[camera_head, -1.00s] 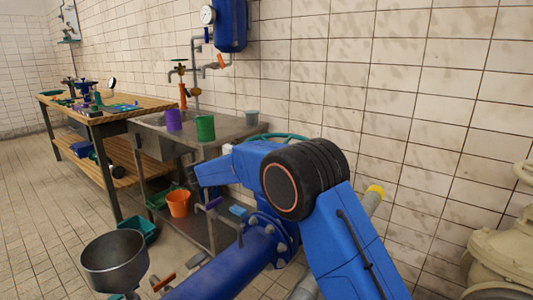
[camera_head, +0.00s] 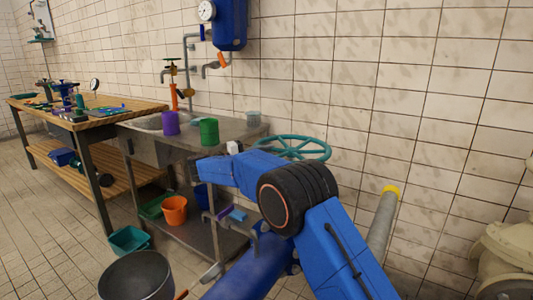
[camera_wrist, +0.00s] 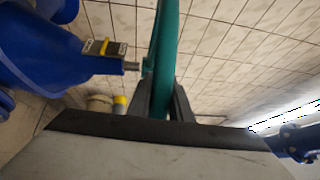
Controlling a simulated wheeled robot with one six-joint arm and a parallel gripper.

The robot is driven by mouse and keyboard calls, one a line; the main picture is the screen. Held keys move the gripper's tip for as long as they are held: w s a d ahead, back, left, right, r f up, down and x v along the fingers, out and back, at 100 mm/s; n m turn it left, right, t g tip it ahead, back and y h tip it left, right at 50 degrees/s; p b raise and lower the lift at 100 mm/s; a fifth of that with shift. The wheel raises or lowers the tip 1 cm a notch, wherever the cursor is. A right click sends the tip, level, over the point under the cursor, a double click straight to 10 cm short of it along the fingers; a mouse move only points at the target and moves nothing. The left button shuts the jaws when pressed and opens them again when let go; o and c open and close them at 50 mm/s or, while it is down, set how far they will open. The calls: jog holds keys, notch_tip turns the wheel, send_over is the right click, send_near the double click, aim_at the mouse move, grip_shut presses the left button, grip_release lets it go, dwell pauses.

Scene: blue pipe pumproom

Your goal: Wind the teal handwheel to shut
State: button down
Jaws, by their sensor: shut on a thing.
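The teal handwheel (camera_head: 322,142) lies behind my blue arm in the head view, its rim and spokes partly showing and its near left part hidden by the arm. In the wrist view its teal rim (camera_wrist: 166,40) runs down between the two dark fingers of my gripper (camera_wrist: 163,103), which is shut on it. The fingers are hidden behind my arm in the head view. A short grey shaft (camera_wrist: 131,66) meets the teal part from a blue body (camera_wrist: 35,50) at the left of the wrist view. I cannot tell how far the valve is turned.
A blue pipe (camera_head: 248,270) runs below my arm. A metal sink counter (camera_head: 240,130) with purple (camera_head: 170,123) and green (camera_head: 209,132) containers stands left of the wheel. A grey pipe with a yellow end (camera_head: 390,190) rises at right, near the tiled wall.

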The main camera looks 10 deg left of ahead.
jog(key=c, duration=1.6)
grip_release()
